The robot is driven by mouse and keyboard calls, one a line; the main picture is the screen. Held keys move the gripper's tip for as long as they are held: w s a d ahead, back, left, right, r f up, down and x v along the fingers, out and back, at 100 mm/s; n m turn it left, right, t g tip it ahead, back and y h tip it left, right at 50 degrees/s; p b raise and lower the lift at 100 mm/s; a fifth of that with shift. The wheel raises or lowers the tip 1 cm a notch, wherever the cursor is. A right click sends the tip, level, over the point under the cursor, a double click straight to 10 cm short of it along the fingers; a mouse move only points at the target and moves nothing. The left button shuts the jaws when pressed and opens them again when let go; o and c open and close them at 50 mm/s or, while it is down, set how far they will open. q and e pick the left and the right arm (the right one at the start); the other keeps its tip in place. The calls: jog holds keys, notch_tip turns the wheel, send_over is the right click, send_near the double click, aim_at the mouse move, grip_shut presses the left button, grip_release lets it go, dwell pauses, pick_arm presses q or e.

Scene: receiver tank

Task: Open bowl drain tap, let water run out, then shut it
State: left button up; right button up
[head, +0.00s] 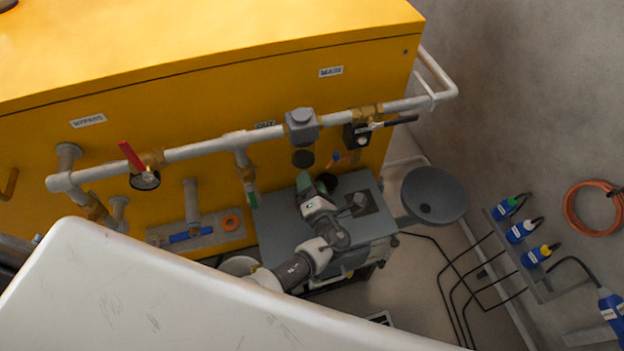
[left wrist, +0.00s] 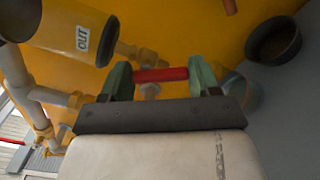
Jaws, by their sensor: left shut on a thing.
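A small tap with a red bar handle (left wrist: 165,74) shows in the left wrist view, with its pale metal body (left wrist: 150,91) just below. My left gripper (left wrist: 160,80) has one green finger at each end of the red handle and is shut on it. In the head view my left gripper (head: 314,184) is beneath the grey filter head (head: 301,127) on the pipe, and hides the tap there. A dark round bowl (head: 303,158) shows under that head. No running water can be made out. My right gripper is not in view.
The yellow tank (head: 220,85) stands close behind, with a grey pipe (head: 205,148) along its front. A red-levered valve (head: 131,156) is at left, a black-levered one (head: 400,121) at right. A grey cabinet (head: 275,222) and round basin (head: 434,188) stand near the gripper.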

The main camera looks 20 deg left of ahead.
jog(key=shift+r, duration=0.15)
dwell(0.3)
pick_arm(q)
jog(key=o, duration=0.9)
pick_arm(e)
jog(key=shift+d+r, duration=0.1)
